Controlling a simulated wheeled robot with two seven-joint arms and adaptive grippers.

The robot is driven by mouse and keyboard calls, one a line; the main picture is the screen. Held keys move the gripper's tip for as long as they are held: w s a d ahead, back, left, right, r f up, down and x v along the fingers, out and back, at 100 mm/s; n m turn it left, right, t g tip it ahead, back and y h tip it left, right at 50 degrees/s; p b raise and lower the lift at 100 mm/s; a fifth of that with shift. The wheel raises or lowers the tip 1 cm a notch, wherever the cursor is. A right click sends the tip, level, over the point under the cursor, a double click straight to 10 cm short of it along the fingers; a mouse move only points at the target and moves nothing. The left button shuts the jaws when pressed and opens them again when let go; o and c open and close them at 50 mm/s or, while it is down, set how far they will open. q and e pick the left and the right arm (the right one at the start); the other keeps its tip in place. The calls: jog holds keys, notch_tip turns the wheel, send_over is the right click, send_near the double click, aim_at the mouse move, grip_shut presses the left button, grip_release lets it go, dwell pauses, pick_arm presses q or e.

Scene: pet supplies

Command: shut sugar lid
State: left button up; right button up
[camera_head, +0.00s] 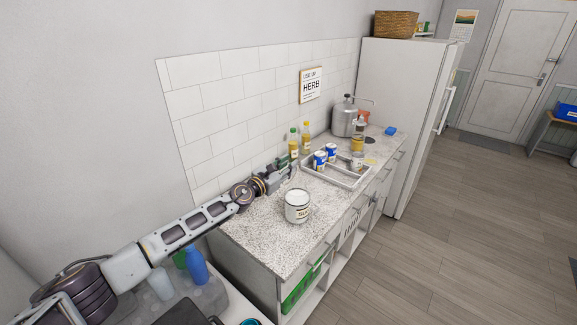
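The white sugar canister (298,211) stands upright on the speckled counter, with a dark label band whose visible letters begin "SU". Its pale round top shows, but at this size I cannot tell whether the lid is seated or raised. My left arm reaches in from the lower left. My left gripper (290,173) is behind and slightly left of the canister, above the counter near the tiled wall. It looks apart from the canister. Its fingers are too small and dark to tell whether they are open or shut. My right gripper is not in view.
A grey divided tray (343,178) with several small jars and cans stands beyond the canister. Bottles (306,138) stand by the wall, and a metal dispenser (345,120) is farther back. The counter (262,238) is clear in front and left of the canister.

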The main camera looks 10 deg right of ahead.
pick_arm(q)
jog(key=v, duration=0.6)
jog(key=shift+s+a+f, duration=0.15)
jog(key=shift+s, duration=0.1)
dwell(0.5)
